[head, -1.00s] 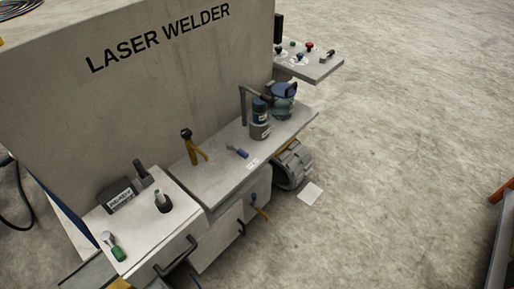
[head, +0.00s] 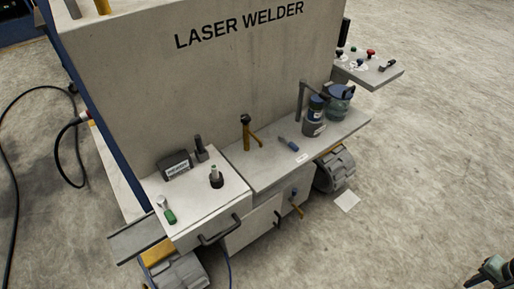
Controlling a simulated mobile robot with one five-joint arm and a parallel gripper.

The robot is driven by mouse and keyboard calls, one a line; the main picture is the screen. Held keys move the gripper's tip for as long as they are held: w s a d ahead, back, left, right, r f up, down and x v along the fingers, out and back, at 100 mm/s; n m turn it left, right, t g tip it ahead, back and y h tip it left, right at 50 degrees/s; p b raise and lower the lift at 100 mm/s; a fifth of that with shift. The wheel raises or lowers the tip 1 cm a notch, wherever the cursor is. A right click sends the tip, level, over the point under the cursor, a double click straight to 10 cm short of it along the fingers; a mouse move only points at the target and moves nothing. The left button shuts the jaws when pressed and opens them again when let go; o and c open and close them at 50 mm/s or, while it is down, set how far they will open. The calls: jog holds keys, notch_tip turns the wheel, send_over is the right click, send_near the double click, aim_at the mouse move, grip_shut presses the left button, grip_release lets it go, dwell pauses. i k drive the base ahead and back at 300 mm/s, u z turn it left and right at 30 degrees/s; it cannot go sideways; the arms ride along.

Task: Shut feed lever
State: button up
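A laser welder bench holds two lever-like parts, and I cannot tell which is the feed lever. A yellow lever with a dark knob (head: 254,133) stands on the bench top, its yellow arm slanting down to the right. A dark and teal part (head: 495,271) at the bottom right corner is probably of my arm. It is cut off by the frame, far from both levers; no fingertips can be made out.
A labelled box (head: 175,167), a socketed post (head: 215,177) and a green-handled tool (head: 167,211) are on the left top. A control panel (head: 378,72) juts out.

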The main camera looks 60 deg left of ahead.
aim_at(282, 138)
jog(key=u, duration=3.15)
jog(key=i, duration=1.05)
